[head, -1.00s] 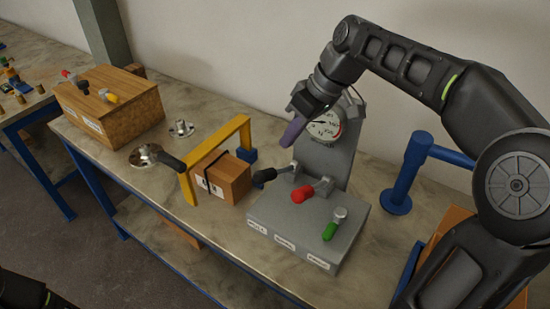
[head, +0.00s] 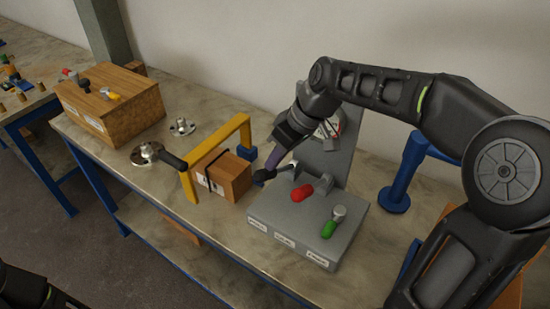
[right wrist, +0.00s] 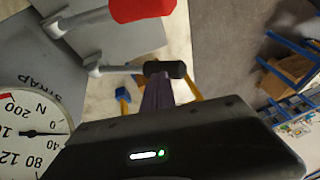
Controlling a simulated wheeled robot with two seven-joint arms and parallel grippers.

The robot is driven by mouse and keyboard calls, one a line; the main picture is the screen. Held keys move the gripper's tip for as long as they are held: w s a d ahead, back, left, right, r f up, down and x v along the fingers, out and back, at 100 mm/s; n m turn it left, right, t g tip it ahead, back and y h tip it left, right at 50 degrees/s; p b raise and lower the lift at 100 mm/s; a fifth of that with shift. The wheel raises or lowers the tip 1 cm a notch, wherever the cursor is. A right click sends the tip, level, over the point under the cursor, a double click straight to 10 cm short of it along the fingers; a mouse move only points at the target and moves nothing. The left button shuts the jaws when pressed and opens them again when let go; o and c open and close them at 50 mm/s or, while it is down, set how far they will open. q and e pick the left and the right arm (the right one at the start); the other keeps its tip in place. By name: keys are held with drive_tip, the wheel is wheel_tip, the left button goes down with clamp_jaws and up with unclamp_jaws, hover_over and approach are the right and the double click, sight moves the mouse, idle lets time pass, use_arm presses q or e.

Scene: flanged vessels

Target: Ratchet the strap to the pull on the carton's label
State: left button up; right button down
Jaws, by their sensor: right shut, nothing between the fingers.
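The brown carton (head: 236,178) stands under a yellow frame (head: 243,128) with a dark strap (head: 209,165) around it and a white label (head: 203,182), too small to read. A grey console (head: 305,228) carries a black-handled lever (head: 263,175), a red-handled lever (head: 302,193) and a green-handled lever (head: 328,230). Its strap gauge (right wrist: 35,130) has the needle near the 0 end. My right gripper (head: 271,166) is shut and empty, its purple fingers close at the black handle (right wrist: 165,69); contact is unclear. My left gripper is out of view.
A larger box (head: 110,105) with small handles on top stands at the left. A blue post (head: 395,198) stands right of the console. The table front is clear.

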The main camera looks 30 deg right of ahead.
drive_tip(key=shift+t+h, duration=0.3)
drive_tip(key=shift+h, duration=0.2)
drive_tip(key=s+a+f+b, duration=0.1)
drive_tip(key=f+b, duration=0.1)
drive_tip(key=b, duration=0.1)
drive_tip(key=a+f+b, duration=0.2)
drive_tip(key=f+b, duration=0.1)
drive_tip(key=s+a+f+b, duration=0.1)
drive_tip(key=f+b, duration=0.1)
drive_tip(key=f, duration=0.1)
drive_tip(key=shift+s+a+b, duration=0.15)
drive_tip(key=shift+s+b, duration=0.15)
drive_tip(key=shift+b, duration=0.1)
drive_tip(key=shift+s, duration=0.1)
drive_tip(key=shift+a+f, duration=0.1)
drive_tip(key=shift+f, duration=0.05)
